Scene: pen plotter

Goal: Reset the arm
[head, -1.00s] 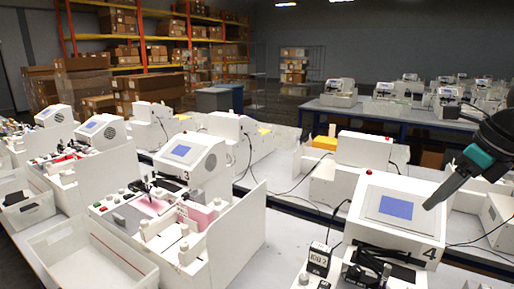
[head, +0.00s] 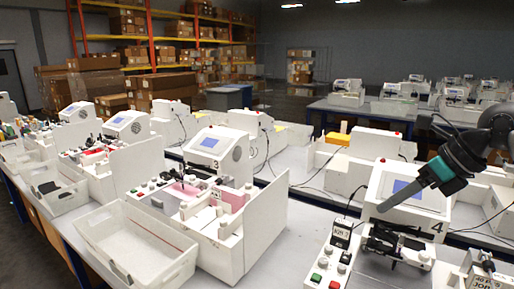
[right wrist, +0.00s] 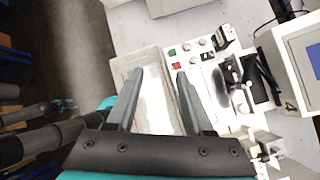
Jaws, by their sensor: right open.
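The pen plotter marked 4 (head: 415,200) is a white machine with a blue screen at the right of the head view. Its black arm mechanism (head: 395,240) lies in front of the screen housing; it also shows in the right wrist view (right wrist: 235,82). My right gripper (head: 380,209) is dark with a teal body, open and empty, and its fingers show in front of the plotter housing. In the right wrist view its two fingers (right wrist: 160,75) are spread above a white tray, left of the plotter arm. Dark and teal parts at the left there may be my left arm, its jaws unclear.
A panel with red and green buttons (head: 322,270) stands left of the plotter arm. Plotter 3 (head: 215,150) and an empty white bin (head: 130,245) are further left. Cables cross the bench.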

